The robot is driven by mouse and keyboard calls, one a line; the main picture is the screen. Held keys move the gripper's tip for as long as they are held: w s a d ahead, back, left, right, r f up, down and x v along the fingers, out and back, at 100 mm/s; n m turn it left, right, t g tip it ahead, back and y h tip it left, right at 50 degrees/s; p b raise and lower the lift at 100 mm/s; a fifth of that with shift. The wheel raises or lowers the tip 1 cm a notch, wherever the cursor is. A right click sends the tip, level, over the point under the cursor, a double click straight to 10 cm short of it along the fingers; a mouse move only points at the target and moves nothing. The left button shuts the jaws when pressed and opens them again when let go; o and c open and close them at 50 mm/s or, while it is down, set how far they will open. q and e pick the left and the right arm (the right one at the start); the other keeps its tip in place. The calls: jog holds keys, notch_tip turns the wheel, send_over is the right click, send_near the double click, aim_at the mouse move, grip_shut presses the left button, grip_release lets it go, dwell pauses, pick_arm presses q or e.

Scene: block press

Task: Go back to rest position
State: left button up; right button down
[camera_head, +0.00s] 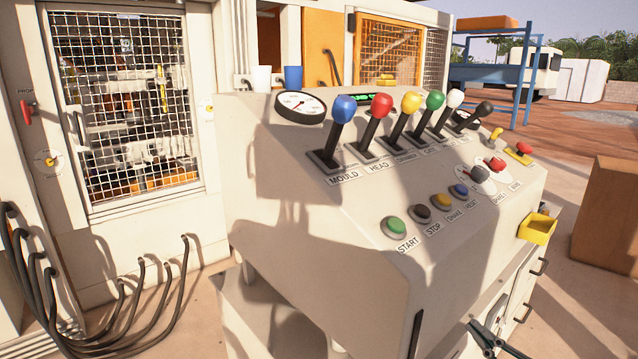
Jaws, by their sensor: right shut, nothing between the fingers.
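The control console (330,235) stands in the middle with a sloped panel. A row of levers runs along its top: a blue one (344,108) marked MOULD, a red one (381,105) marked HEAD, then yellow (411,102), green (435,100), white (454,98) and black (484,108). All lean up and to the right. My right gripper (481,331) shows only in part at the bottom edge, low in front of the console and clear of the levers and buttons. It is shut and empty. My left gripper is out of view.
Buttons including the green START (396,226) sit lower on the panel. A meshed press door (125,105) and black hoses (110,335) are at left. A brown box (610,215) stands at right.

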jog(key=s+a+f+m+g+h, duration=0.1)
jog(key=s+f+m+h, duration=0.2)
jog(key=f, duration=0.5)
jog(key=s+a+f+m+g+h, duration=0.15)
jog(key=s+f+m, duration=0.3)
jog(key=f, duration=0.45)
jog(key=s+a+f+m+g+p, duration=0.1)
jog(key=s+a+f+g, duration=0.4)
jog(key=s+f, duration=0.8)
jog(key=a+m+h, duration=0.1)
jog(key=a, duration=0.2)
jog(key=shift+s+m+p, duration=0.35)
